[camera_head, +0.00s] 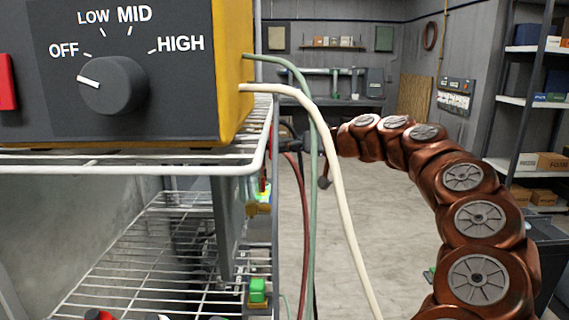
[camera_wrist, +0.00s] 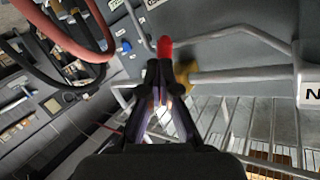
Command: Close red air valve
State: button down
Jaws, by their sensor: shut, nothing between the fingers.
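In the wrist view, a red valve handle (camera_wrist: 165,47) stands just beyond my fingertips. A yellow brass-coloured fitting (camera_wrist: 187,76) sits close to its right, at the end of a pale pipe. My gripper (camera_wrist: 159,68) is shut, with its fingertips together and empty, right below the red handle in the picture. I cannot tell whether the tips touch it. In the head view my arm curves in from the right to the rack's edge, and hoses partly hide its end. A small red part (camera_head: 264,189) shows at the rack's side there, too small to make out clearly.
A yellow and black control box (camera_head: 180,115) with a dial sits on the white wire rack (camera_head: 120,163). Green (camera_head: 312,200) and cream hoses (camera_head: 338,190) hang before my arm's end. Red and black hoses (camera_wrist: 75,40) loop at upper left in the wrist view. Open floor lies behind.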

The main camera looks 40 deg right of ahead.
jog(key=n+b, duration=0.1)
jog(key=b, duration=0.2)
jog(key=w+d+f+n+t+b, duration=0.1)
jog(key=b, duration=0.2)
jog(key=w+t+b, duration=0.1)
jog(key=b, duration=0.2)
jog(key=shift+d+f+n, duration=0.2)
jog(key=shift+n, duration=0.2)
jog(key=shift+b, duration=0.5)
jog(key=shift+d, duration=0.15)
